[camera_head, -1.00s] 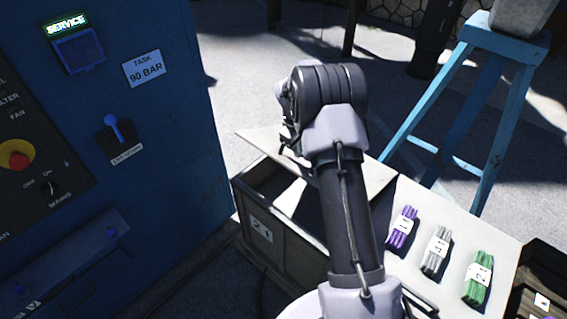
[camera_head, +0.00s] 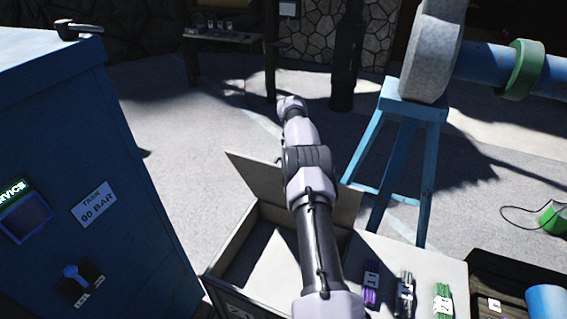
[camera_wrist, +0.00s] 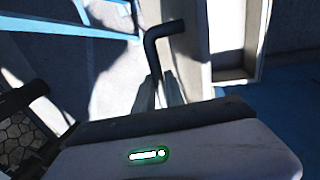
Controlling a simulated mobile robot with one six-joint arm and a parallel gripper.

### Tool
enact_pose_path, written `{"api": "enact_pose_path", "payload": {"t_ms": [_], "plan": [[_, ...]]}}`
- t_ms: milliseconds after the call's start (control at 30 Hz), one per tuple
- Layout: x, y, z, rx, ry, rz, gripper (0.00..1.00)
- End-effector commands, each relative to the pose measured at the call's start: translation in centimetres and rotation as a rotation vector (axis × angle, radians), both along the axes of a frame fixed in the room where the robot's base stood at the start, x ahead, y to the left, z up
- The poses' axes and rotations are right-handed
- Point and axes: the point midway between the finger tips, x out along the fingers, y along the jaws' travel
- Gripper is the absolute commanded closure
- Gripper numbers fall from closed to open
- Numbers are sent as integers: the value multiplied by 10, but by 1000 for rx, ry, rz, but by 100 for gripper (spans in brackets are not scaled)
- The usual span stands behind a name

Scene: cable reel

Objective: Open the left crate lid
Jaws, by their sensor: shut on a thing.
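The left crate (camera_head: 238,243) is a pale-topped box with a dark interior, left of centre in the head view. Its lid (camera_head: 252,177) stands raised, steeply tilted at the far side, and my arm covers its middle. A bent black handle (camera_wrist: 153,45) shows in the wrist view beside a pale panel, probably the lid. My gripper (camera_wrist: 163,92) is shut on the lower part of this handle. In the head view my gripper itself is hidden behind my arm.
The blue service cabinet (camera_head: 95,150) stands close at left. Purple (camera_head: 371,285), grey (camera_head: 405,290) and green (camera_head: 443,302) bundles lie on the pale top right of the opening. A blue stool (camera_head: 420,150) stands behind at right. Open floor lies beyond the crate.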

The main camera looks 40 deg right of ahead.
Motion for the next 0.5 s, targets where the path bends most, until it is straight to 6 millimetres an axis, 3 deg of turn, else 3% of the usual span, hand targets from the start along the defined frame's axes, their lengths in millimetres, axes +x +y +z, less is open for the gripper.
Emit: {"api": "enact_pose_path", "payload": {"t_ms": [500], "plan": [[-5, -8, -1, 6, 4, 3, 100]]}}
